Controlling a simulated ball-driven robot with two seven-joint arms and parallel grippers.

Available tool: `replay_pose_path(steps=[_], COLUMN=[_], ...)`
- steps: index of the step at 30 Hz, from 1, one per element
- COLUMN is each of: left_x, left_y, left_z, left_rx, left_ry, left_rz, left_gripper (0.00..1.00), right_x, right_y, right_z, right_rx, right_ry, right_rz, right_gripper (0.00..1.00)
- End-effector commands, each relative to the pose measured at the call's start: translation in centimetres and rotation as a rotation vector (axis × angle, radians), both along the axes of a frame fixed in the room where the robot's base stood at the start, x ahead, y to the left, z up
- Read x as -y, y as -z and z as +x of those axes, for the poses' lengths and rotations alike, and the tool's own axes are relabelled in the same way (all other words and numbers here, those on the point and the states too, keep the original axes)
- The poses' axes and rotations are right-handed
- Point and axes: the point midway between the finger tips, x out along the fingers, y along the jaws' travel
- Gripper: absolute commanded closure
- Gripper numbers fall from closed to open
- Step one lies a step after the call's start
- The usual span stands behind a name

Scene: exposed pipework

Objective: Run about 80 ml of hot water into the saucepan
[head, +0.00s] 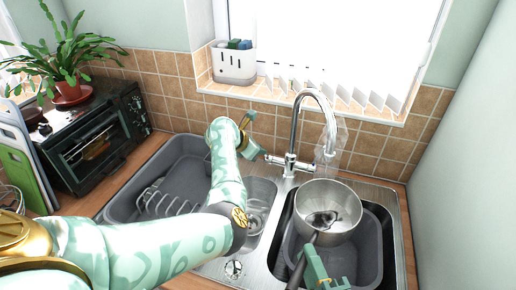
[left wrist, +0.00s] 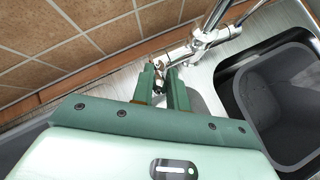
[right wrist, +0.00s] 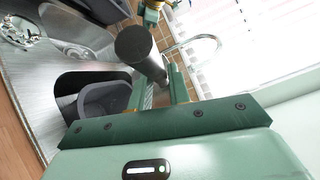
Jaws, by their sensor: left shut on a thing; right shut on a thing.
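The steel saucepan (head: 341,207) hangs over the right basin under the tap (head: 297,128) spout. A translucent stream or splash shows around the spout end, above the pan. Some liquid or a dark reflection shows in the pan's bottom; the level is unclear. My right gripper (head: 314,266) is shut on the pan's dark handle (right wrist: 140,48), whose end fills the middle of the right wrist view. My left gripper (left wrist: 166,88) is shut on the tap's left lever, beside the tap body (left wrist: 180,54); in the head view it partly hides the lever.
The right basin holds a grey washing-up bowl (head: 368,262). A toaster oven (head: 95,145) stands at left with a potted plant above. A white caddy (head: 234,67) stands on the sill.

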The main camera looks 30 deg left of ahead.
Motion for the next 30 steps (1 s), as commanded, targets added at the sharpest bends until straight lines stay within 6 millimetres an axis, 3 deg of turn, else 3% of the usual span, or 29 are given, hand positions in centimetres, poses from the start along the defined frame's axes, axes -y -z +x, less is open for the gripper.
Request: replay_pose_path(steps=[12,24,25,27,30], left_x=[0.6,0.6,0.6,0.6,0.6], left_y=[2.9,3.1,3.1,3.1,3.1], left_z=[-2.9,-3.1,-3.1,-3.1,-3.1], left_rx=[0.386,0.427,0.427,0.426,0.427], left_ry=[0.001,-0.002,-0.002,-0.002,-0.002], left_rz=[0.077,0.085,0.085,0.086,0.085], left_gripper=[1.00,1.00,0.79,0.63,0.63], right_x=[0.0,0.0,0.0,0.0,0.0], right_y=[-0.1,-0.2,-0.2,-0.2,-0.2], right_z=[0.0,0.0,0.0,0.0,0.0], right_rx=[0.004,0.004,0.004,0.004,0.004], right_ry=[0.000,0.000,0.000,0.000,0.000], right_rz=[0.001,0.001,0.001,0.001,0.001], right_gripper=[1.00,1.00,1.00,1.00,1.00])
